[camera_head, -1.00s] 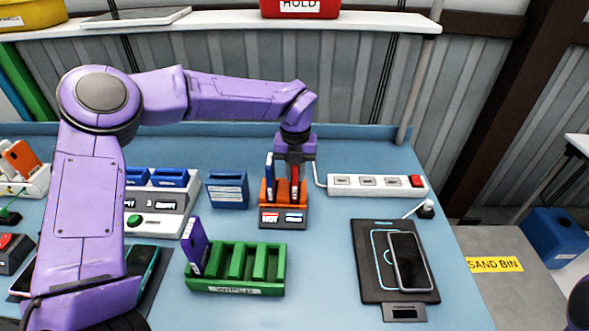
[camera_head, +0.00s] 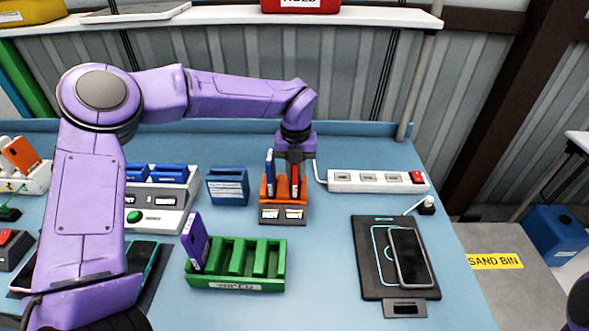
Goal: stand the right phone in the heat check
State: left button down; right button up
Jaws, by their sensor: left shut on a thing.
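My left gripper (camera_head: 295,157) reaches down over the orange two-slot holder (camera_head: 283,214) at the middle back of the table. It is shut on a red phone (camera_head: 295,181), which stands upright in or just at the right slot; how deep it sits is hard to tell. A blue phone (camera_head: 269,168) stands in the left slot. The holder has two small labels or displays on its front, too small to read. I cannot tell whether this holder is the heat check. My right gripper is not in view.
A green rack (camera_head: 235,286) with a purple phone (camera_head: 195,242) in its left slot stands in front. A dark phone (camera_head: 410,257) lies on a black pad (camera_head: 370,270) at right. A power strip (camera_head: 375,181) and a blue holder (camera_head: 228,186) flank the orange holder.

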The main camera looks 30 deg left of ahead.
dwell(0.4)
pick_arm(q)
jog(key=c, duration=0.9)
grip_release()
jog(key=shift+c, duration=0.2)
notch_tip(320, 180, up, 10)
jog(key=shift+r+b, duration=0.2)
jog(key=shift+b, duration=0.7)
notch_tip(320, 180, up, 7)
jog(key=p, duration=0.6)
